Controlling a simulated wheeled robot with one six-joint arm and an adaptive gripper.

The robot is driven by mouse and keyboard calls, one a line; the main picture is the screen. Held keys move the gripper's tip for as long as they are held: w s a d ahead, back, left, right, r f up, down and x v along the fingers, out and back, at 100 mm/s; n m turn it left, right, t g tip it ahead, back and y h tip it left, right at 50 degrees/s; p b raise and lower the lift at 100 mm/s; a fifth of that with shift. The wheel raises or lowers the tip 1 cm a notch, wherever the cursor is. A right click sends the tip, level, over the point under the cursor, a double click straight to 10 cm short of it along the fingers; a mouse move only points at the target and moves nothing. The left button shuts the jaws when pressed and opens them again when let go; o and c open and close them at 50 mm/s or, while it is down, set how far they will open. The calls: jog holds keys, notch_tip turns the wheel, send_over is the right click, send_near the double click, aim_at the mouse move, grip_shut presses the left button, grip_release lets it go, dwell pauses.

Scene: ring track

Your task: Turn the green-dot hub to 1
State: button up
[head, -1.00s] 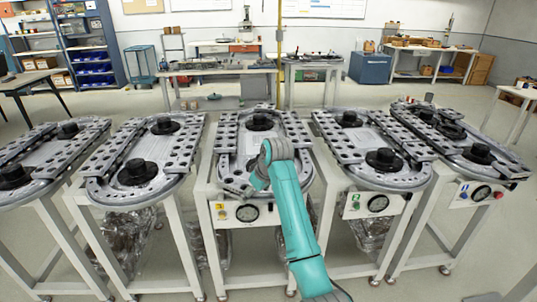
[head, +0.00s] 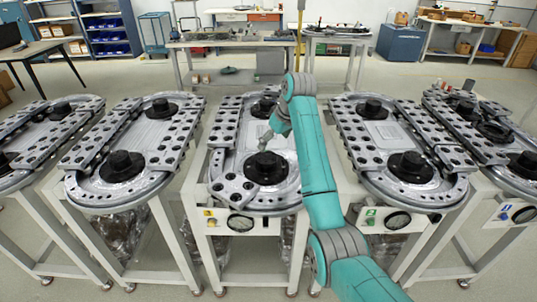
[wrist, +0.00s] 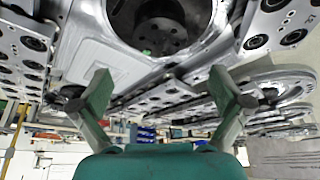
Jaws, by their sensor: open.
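In the wrist view, a black round hub (wrist: 163,28) is at the top centre, cut off by the frame edge. A small green dot (wrist: 147,53) shows at its lower edge. In the head view, a black hub (head: 266,167) stands at the near end of the middle track (head: 225,150). My gripper (head: 264,141) is just above and behind this hub, apart from it in the picture. In the wrist view my gripper (wrist: 165,90) has its two fingers spread wide with nothing between them. I cannot read a number on the hub.
A similar track (head: 410,188) stands at right, with a green-marked panel (head: 371,213). Another track (head: 120,190) stands at left. The middle track has a yellow-marked panel (head: 210,213) and a round dial (head: 240,223). Narrow gaps separate the tables.

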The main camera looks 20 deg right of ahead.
aim_at(266, 157)
jog(key=x, duration=0.9)
jog(key=shift+f, duration=0.35)
jog(key=c, duration=1)
